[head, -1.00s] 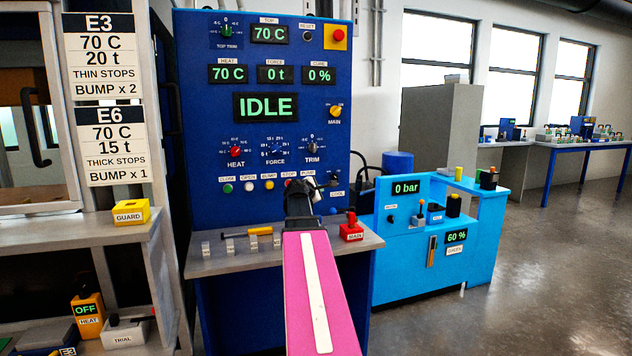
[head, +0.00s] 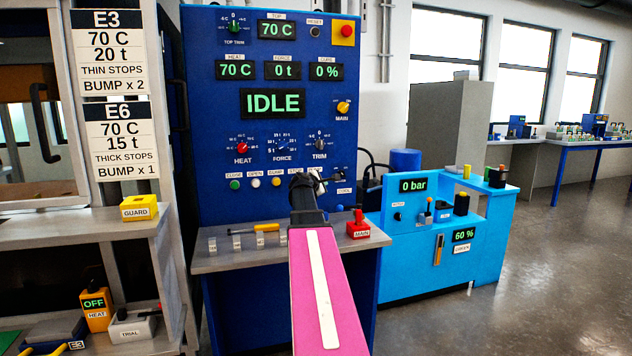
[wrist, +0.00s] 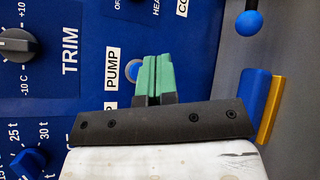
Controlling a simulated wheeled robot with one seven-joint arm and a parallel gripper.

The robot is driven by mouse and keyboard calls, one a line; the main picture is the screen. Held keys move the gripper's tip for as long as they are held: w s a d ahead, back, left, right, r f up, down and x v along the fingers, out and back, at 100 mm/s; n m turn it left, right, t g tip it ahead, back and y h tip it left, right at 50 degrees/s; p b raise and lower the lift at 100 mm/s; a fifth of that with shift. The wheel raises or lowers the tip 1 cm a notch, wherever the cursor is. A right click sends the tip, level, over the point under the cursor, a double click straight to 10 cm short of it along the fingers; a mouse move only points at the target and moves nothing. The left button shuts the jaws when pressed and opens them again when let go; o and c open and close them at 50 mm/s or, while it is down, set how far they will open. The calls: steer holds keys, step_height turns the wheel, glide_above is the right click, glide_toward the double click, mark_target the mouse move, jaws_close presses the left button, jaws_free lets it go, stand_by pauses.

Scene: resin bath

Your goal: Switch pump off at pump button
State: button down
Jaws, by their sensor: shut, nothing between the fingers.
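The pump button shows in the wrist view as a small round grey-blue button (wrist: 132,71) beside the white PUMP label (wrist: 112,68) on the blue panel. Its right side is hidden behind my gripper's green fingertips. My gripper (wrist: 153,62) is shut and empty, its tips over the panel right beside the button. I cannot tell whether they touch it. In the head view my gripper (head: 306,182) is at the lower right of the blue control panel (head: 215,120) and hides the pump button there.
In the wrist view a blue ball-ended lever (wrist: 248,22) stands to the right of my fingers. The TRIM knob (wrist: 15,45) is at left. The display (head: 272,103) reads IDLE.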

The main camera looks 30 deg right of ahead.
steer(key=shift+w+d, duration=0.25)
steer(key=shift+w, duration=0.9)
steer(key=shift+w+d, duration=0.25)
steer(key=shift+w, duration=0.85)
steer(key=shift+w, duration=0.1)
steer(key=shift+w+d, duration=0.1)
steer(key=shift+w, duration=0.2)
steer(key=shift+w+d, duration=0.15)
steer(key=shift+w, duration=0.4)
stand_by(1.0)
steer(key=shift+s, duration=0.1)
steer(key=shift+s+a, duration=0.25)
steer(key=shift+s, duration=0.6)
steer(key=shift+s+a, duration=0.2)
steer(key=shift+s, duration=0.6)
steer(key=shift+s+a, duration=0.2)
steer(key=shift+s, duration=0.65)
steer(key=shift+s+a, duration=0.2)
steer(key=shift+s, duration=0.6)
